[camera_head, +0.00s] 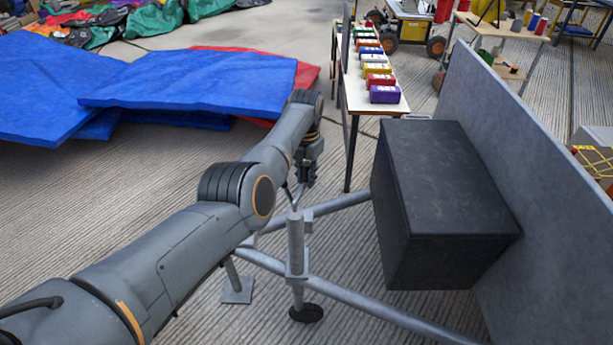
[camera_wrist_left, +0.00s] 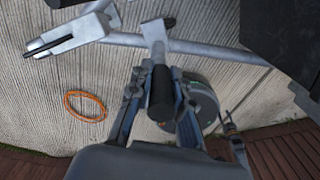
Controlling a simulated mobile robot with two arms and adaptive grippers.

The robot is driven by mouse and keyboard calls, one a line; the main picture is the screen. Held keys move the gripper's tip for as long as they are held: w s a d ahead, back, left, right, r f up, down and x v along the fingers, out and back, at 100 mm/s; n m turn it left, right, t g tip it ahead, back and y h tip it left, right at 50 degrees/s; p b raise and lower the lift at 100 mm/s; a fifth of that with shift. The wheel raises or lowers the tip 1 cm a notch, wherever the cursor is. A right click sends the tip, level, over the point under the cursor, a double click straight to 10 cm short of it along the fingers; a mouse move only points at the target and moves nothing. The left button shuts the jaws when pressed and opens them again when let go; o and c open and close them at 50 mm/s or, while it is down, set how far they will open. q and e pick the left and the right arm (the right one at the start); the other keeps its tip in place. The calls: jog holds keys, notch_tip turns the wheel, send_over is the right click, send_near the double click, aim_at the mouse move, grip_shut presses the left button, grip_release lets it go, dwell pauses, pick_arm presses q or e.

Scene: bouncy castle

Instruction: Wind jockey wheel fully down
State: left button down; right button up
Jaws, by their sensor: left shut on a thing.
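The jockey wheel's upright grey tube (camera_head: 296,245) stands clamped at the trailer's metal drawbar (camera_head: 350,296) in the head view. A dark round foot or wheel (camera_head: 306,314) is at its lower end; whether it bears on the floor I cannot tell. My left gripper (camera_head: 304,178) is above and behind the tube top, partly hidden by my own arm links. In the left wrist view, its two fingers (camera_wrist_left: 159,82) are closed around a black cylindrical crank grip (camera_wrist_left: 161,98). A short grey crank arm (camera_wrist_left: 154,36) runs from the grip's far end. My right gripper is out of view.
A table with coloured boxes (camera_head: 384,95) stands behind. Blue mats (camera_head: 190,80) lie at left. An orange ring (camera_wrist_left: 85,106) shows on the ground. Striped floor left of the drawbar is open.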

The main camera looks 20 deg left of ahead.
pick_arm(q)
jog(key=c, duration=1.3)
grip_release()
jog(key=shift+w+r, duration=0.15)
jog(key=shift+w, duration=0.05)
jog(key=shift+o, duration=0.5)
notch_tip(320, 180, up, 12)
jog(key=shift+f, duration=0.1)
